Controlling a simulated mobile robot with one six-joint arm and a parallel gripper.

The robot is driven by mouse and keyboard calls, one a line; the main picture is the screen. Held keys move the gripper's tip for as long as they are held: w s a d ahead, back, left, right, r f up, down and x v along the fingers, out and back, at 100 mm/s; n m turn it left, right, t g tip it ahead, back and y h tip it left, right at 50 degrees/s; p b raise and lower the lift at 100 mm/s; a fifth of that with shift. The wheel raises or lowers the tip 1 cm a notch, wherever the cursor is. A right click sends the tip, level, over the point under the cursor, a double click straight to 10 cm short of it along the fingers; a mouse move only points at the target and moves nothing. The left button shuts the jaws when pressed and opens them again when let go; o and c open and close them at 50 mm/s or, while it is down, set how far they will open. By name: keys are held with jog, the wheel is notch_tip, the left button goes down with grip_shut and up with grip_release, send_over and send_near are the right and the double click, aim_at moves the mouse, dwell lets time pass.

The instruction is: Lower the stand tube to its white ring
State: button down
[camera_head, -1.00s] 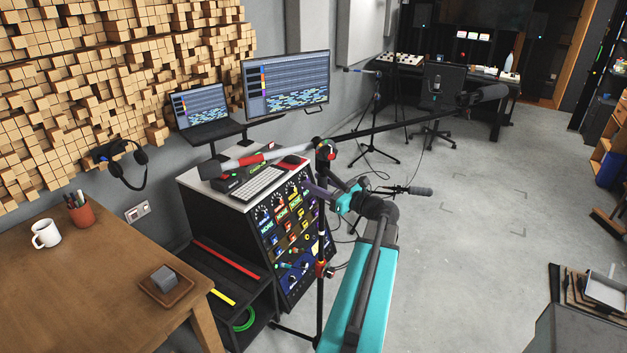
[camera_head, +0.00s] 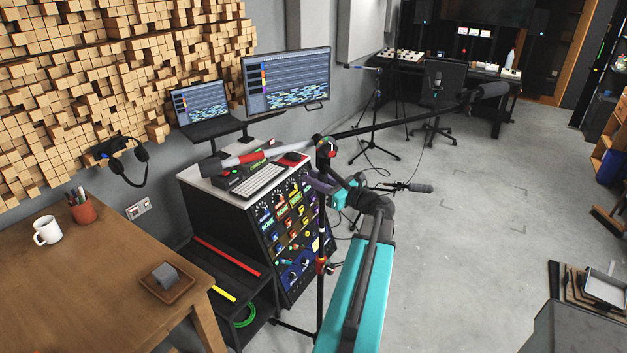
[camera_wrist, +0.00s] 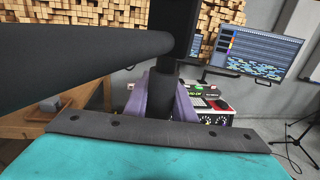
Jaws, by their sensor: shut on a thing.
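The stand tube (camera_head: 321,225) is the dark, upright part of a boom microphone stand. Its head joint (camera_head: 326,150) carries a long boom with a dark microphone at the right end. My gripper (camera_head: 323,185) has purple fingers, shut on the tube a little below the head joint. In the wrist view my gripper (camera_wrist: 168,103) sits on both sides of the dark tube (camera_wrist: 165,84). A lower collar (camera_head: 322,266) with red parts is further down the tube. I cannot clearly make out the white ring; it is too small or hidden.
A rack cabinet (camera_head: 290,235) with colourful panels stands close behind the tube. A wooden table (camera_head: 95,290) with a mug is at the left. A low black shelf (camera_head: 255,290) lies between them. The grey floor (camera_head: 480,260) to the right is mostly clear.

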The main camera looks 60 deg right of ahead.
notch_tip(320, 180, down, 15)
jog(key=b, duration=0.7)
jog(key=shift+f+b, duration=0.15)
jog(key=shift+b, duration=0.2)
jog(key=c, duration=1.5)
grip_release()
jog(key=shift+s, duration=0.1)
jog(key=s+b, duration=0.1)
jog(key=s, duration=0.3)
jog(key=s+a, duration=0.1)
jog(key=s, duration=0.4)
jog(key=s+a+b, duration=0.1)
jog(key=s, duration=0.3)
jog(key=shift+s+b, duration=0.3)
jog(key=shift+b, duration=0.05)
